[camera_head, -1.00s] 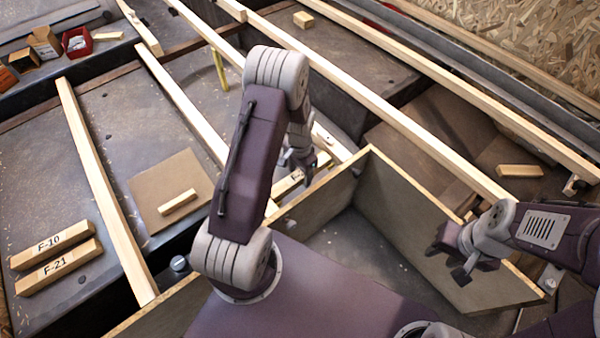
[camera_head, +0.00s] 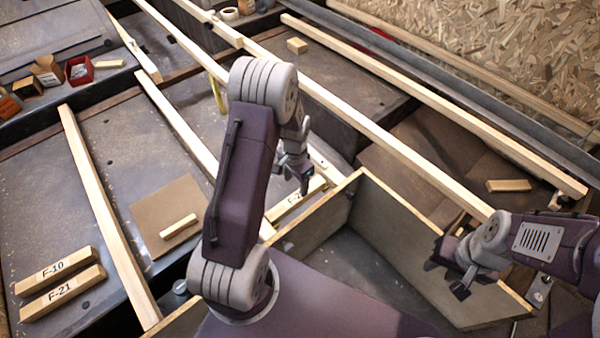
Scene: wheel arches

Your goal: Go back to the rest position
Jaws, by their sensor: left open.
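My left gripper (camera_head: 303,180) hangs from my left arm near the middle of the view, its fingers pointing down. It is open, with nothing seen between its fingers. A labelled wooden block (camera_head: 296,200) lies just below it, its label partly hidden by the gripper. I cannot tell whether they touch, but a gap seems to show. My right gripper (camera_head: 450,266) is at the right, above the inside of the plywood-walled bay (camera_head: 405,235). Its fingers are dark and small, and I see no object in them.
Blocks F-10 (camera_head: 55,270) and F-21 (camera_head: 62,293) lie at the lower left. A small block (camera_head: 178,226) rests on a brown board (camera_head: 160,208). Long wooden battens (camera_head: 105,215) cross the dark panels. A red box (camera_head: 80,70) stands at the upper left.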

